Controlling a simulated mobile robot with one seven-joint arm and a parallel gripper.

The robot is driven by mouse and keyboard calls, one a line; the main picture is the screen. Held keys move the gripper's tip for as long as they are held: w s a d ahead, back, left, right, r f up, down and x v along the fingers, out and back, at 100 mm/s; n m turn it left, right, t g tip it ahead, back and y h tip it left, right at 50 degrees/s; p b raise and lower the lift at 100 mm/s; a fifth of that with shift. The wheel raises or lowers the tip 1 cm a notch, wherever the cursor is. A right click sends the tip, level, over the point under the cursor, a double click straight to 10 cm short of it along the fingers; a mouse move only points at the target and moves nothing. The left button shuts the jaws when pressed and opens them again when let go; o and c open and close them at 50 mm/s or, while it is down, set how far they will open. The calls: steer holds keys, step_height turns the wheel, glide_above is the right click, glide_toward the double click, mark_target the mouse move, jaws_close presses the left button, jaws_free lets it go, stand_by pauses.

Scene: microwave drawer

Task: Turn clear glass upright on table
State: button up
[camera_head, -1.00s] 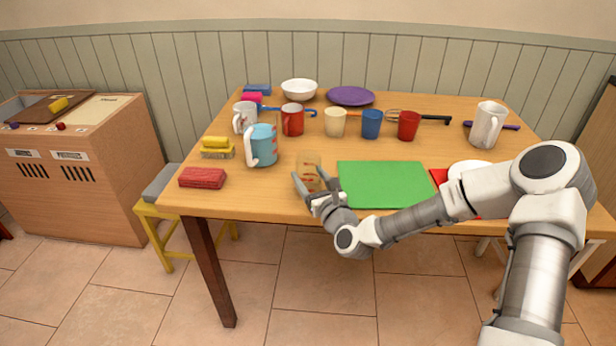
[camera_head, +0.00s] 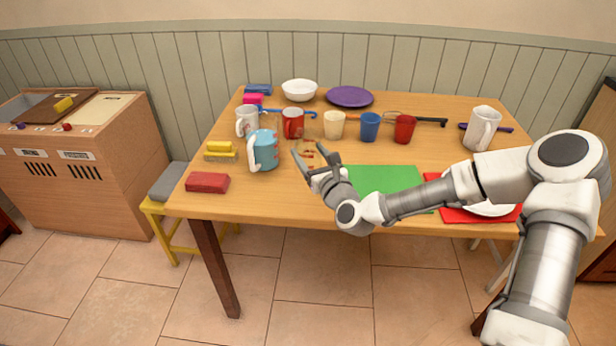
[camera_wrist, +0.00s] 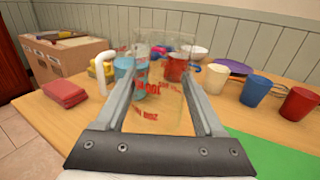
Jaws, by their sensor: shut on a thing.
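The clear glass (camera_wrist: 160,95) with red markings stands between my gripper's two fingers in the wrist view. My gripper (camera_wrist: 163,100) is shut on it, one finger on each side. In the head view my gripper (camera_head: 316,160) is over the table's front middle, and the glass (camera_head: 309,154) is faint between the fingertips. I cannot tell which end of the glass is its mouth, or whether it touches the table (camera_head: 290,202).
A teal mug (camera_head: 264,152) stands close on the left, with a red mug (camera_head: 293,124) behind. Cream (camera_head: 334,125), blue (camera_head: 369,127) and red (camera_head: 404,129) cups stand to the back right. A green board (camera_head: 385,180) lies right.

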steer(key=shift+r, duration=0.2)
steer(key=shift+d+m, duration=0.1)
steer(key=shift+m, duration=0.9)
steer(key=m, duration=0.4)
steer(key=m, duration=0.3)
steer(key=shift+b, duration=0.4)
steer(key=m, duration=0.3)
